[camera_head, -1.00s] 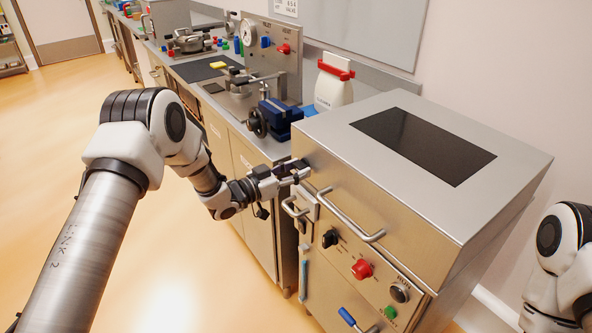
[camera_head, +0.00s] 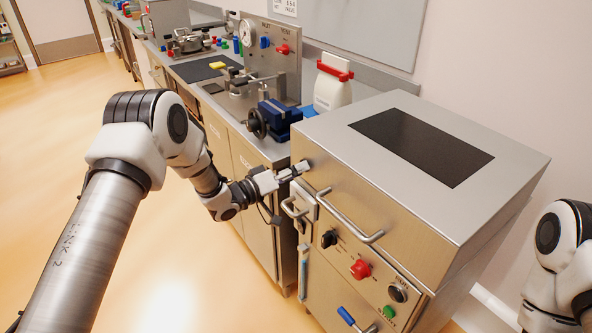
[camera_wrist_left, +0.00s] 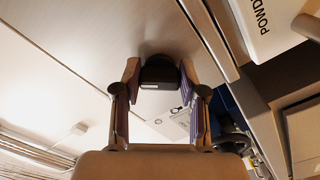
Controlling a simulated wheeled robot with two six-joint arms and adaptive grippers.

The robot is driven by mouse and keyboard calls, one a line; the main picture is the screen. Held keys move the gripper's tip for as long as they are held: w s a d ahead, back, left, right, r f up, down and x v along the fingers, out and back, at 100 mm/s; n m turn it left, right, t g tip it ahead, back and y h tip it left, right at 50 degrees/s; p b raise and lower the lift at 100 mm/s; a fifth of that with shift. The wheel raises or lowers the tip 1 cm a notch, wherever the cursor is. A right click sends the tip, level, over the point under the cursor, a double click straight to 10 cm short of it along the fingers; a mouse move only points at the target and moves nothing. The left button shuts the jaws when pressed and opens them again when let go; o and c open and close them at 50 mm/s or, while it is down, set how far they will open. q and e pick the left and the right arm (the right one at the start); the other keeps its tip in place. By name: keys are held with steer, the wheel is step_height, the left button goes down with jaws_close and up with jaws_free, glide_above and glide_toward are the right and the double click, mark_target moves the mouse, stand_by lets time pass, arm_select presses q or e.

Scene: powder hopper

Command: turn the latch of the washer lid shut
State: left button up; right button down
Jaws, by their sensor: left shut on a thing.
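The steel washer (camera_head: 330,240) stands at the right in the head view, its lid (camera_head: 500,160) down, with a dark window on top. My left gripper (camera_head: 299,170) is at the upper left corner of the lid's front. In the left wrist view a black latch knob (camera_wrist_left: 160,72) sits between the fingertips (camera_wrist_left: 160,80) of that gripper, which is shut on it. In the head view the fingers mostly hide the latch, so its angle is hard to tell. My right gripper is out of view; only part of my right arm shows at the right edge.
A bar handle (camera_head: 350,217) crosses the lid front just right of my left gripper. A smaller handle (camera_head: 294,207) is below it. A blue vise (camera_head: 275,118) and a white powder container (camera_head: 332,88) stand behind.

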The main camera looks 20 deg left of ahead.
arm_select(q)
steer(key=shift+r+n+p, duration=0.15)
steer(key=shift+n+p, duration=0.4)
steer(key=shift+n, duration=3.45)
steer(key=o, duration=1.1)
steer(key=shift+o, duration=0.2)
steer(key=shift+a, duration=0.1)
steer(key=shift+s, duration=0.15)
steer(key=v, duration=1.1)
steer(key=shift+s+a, duration=0.3)
